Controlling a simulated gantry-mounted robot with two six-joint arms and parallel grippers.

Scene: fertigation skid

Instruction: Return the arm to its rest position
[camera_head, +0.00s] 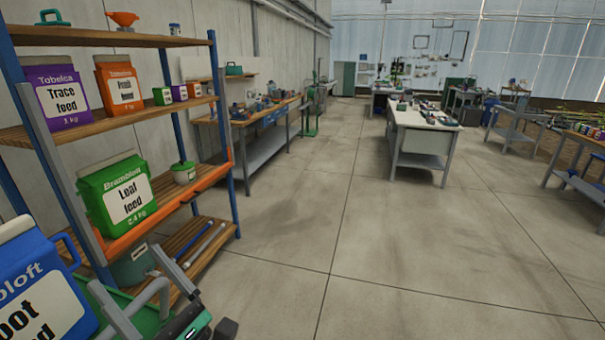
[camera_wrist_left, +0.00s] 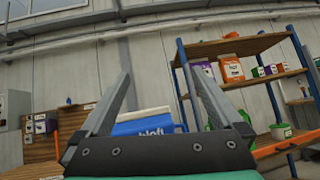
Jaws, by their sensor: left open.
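My left gripper (camera_head: 122,266) is at the lower left of the head view, in front of the shelf rack's lower part. Its two grey fingers are spread apart with nothing between them. In the left wrist view the open fingers (camera_wrist_left: 160,75) point toward the wall and shelves. A blue jug (camera_head: 42,285) with a white label stands at the lower left, apart from the fingers. It also shows beyond them in the left wrist view (camera_wrist_left: 150,117), partly hidden by the gripper body. My right gripper is not in view.
The shelf rack (camera_head: 160,209) with blue posts holds a green Leaf feed jug (camera_head: 118,198), a purple Trace feed jug (camera_head: 55,97) and an orange jug (camera_head: 120,85). A workbench (camera_head: 262,112) stands behind it. A white-topped table (camera_head: 415,118) stands farther back. The concrete floor (camera_head: 400,250) is clear.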

